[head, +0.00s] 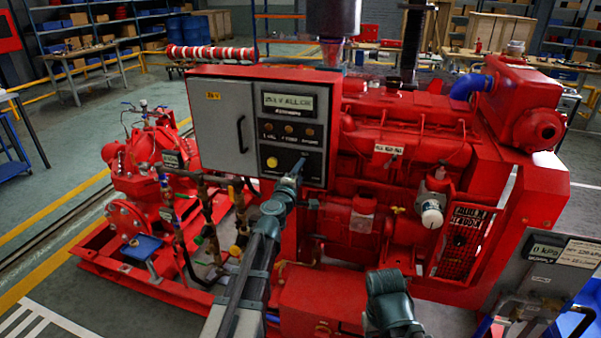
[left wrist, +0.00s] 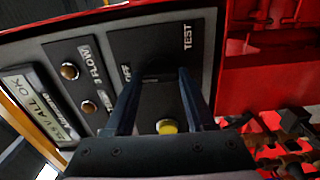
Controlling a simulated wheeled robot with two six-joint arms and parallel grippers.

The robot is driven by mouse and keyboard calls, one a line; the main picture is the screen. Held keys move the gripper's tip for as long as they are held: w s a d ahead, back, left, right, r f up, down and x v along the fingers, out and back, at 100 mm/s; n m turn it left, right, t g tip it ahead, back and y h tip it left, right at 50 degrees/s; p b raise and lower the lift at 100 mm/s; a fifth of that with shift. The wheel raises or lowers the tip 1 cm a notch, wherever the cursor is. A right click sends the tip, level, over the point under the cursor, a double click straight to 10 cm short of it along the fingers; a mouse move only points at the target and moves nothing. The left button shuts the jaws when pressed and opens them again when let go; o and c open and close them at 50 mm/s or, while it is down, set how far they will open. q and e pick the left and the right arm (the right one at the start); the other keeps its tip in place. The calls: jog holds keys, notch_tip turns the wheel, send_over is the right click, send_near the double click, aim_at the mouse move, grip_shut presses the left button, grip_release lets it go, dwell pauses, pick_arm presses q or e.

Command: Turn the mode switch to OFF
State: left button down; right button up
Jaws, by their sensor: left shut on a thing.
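My left gripper (head: 297,168) reaches up to the panel's lower right. In the left wrist view the two fingers (left wrist: 160,76) are shut on the dark mode switch (left wrist: 160,72), which they mostly hide. The OFF label (left wrist: 126,73) is left of the fingertips and the TEST label (left wrist: 187,36) is above right. The switch's pointing direction cannot be made out. My right gripper does not show.
A cabinet door (head: 225,125) with a handle is left of the panel. The red engine (head: 410,140) fills the right side, and pipes and valves (head: 205,215) stand below left. A dark green part, probably my right arm, shows at the bottom.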

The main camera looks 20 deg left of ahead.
pick_arm(q)
jog(key=shift+s, duration=0.1)
jog(key=shift+c, duration=1.2)
grip_release()
